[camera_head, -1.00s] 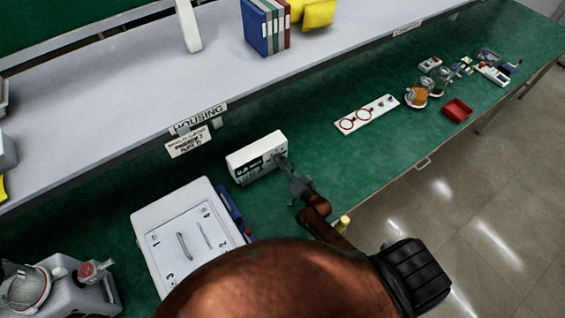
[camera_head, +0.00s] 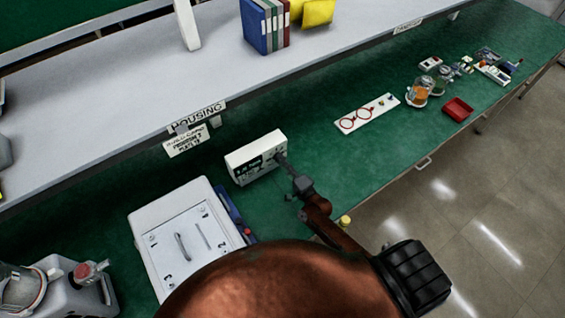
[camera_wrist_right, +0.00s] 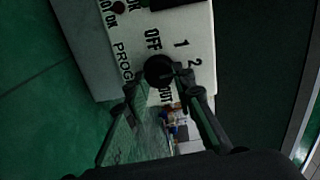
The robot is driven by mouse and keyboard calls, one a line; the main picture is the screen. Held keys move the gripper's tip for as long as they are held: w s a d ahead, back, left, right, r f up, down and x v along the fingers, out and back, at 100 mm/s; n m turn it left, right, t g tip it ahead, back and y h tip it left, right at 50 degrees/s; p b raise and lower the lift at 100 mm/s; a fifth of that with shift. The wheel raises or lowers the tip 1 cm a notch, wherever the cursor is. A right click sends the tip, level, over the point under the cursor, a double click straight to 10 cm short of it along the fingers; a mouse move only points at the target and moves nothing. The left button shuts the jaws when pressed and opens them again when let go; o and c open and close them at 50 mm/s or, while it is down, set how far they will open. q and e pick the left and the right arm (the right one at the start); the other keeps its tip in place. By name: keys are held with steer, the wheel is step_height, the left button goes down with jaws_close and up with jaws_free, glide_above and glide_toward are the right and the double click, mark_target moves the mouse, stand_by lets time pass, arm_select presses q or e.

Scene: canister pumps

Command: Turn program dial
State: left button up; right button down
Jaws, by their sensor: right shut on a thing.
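A white control box (camera_head: 256,157) with a dark display stands on the green bench in the head view. In the right wrist view its white face (camera_wrist_right: 188,22) shows the labels OFF, 1, 2 and part of PROG. The black round program dial (camera_wrist_right: 158,70) sits beside these labels. My right gripper (camera_head: 285,163) reaches the right part of the box's front. In the right wrist view my right gripper (camera_wrist_right: 165,88) has its fingers closed around the dial, one on each side. The dial's lower part is partly hidden by the fingers. My left gripper is not in view.
A white case (camera_head: 150,215) with a handled lid stands left of my right arm. A white plate with red rings (camera_head: 366,113), a red tray (camera_head: 457,109) and jars (camera_head: 418,92) lie farther right. A grey shelf (camera_head: 110,95) runs behind. Bench between box and ring plate is clear.

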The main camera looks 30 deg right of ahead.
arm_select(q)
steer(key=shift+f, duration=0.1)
arm_select(e)
steer(key=shift+m, duration=0.3)
